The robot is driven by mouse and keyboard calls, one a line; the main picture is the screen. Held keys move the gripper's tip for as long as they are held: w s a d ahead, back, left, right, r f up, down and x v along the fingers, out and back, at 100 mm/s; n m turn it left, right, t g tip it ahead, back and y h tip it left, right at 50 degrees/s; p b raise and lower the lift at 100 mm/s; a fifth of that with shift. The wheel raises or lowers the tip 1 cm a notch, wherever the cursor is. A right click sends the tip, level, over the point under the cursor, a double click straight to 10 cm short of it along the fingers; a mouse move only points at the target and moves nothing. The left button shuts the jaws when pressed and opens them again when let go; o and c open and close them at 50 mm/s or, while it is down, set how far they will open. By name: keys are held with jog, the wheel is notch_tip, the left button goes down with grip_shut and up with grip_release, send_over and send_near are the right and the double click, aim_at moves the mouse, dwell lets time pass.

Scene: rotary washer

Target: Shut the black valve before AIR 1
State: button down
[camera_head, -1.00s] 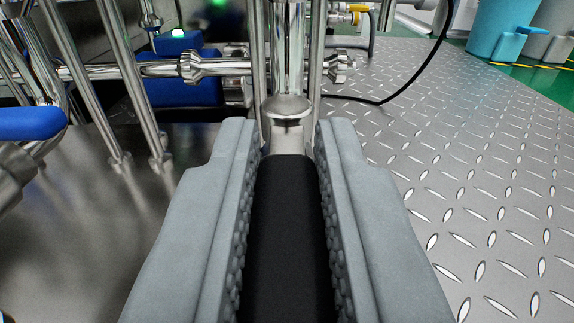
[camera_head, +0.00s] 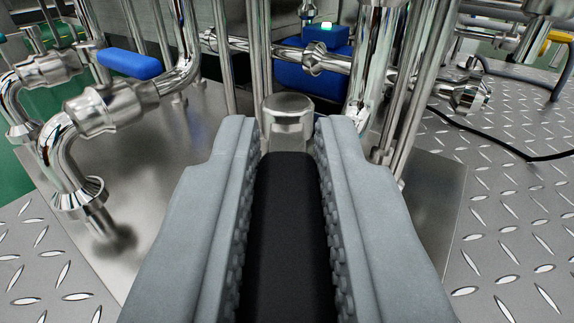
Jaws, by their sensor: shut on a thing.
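The black valve handle (camera_head: 288,235) lies lengthwise between the two grey ridged fingers of my gripper (camera_head: 288,140). The fingers sit along both its sides and are shut on it. The handle's far end joins a shiny metal valve stem or cap (camera_head: 288,115) just beyond the fingertips. The handle's near end runs out of the bottom of the picture. The valve body below is hidden by the handle and fingers. No AIR 1 label can be read in view.
A blue-handled valve (camera_head: 130,64) on curved steel pipes stands at the left. Upright steel pipes (camera_head: 385,80) stand close at the right, beyond the fingertips. A blue box (camera_head: 312,65) with a green light is behind. A black cable (camera_head: 500,140) lies on the diamond-plate floor (camera_head: 500,220).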

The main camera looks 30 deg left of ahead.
jog(key=w+n+g+y, duration=0.1)
jog(key=n+g+y, duration=0.1)
jog(key=n+g, duration=0.1)
jog(key=w+d+n+g+y, duration=0.1)
jog(key=n+g+y, duration=0.2)
jog(key=g, duration=0.3)
jog(key=w+d+n+g+y, duration=0.1)
jog(key=n+g+y, duration=0.2)
jog(key=n+g, duration=0.1)
jog(key=shift+w+d+n+g, duration=0.15)
jog(key=shift+w+n+g, duration=0.25)
jog(key=shift+g, duration=0.1)
jog(key=c, duration=1.4)
grip_release()
jog(key=shift+o, duration=0.2)
jog(key=d, duration=1.7)
jog(key=shift+s+d, duration=0.15)
jog(key=shift+s, duration=0.25)
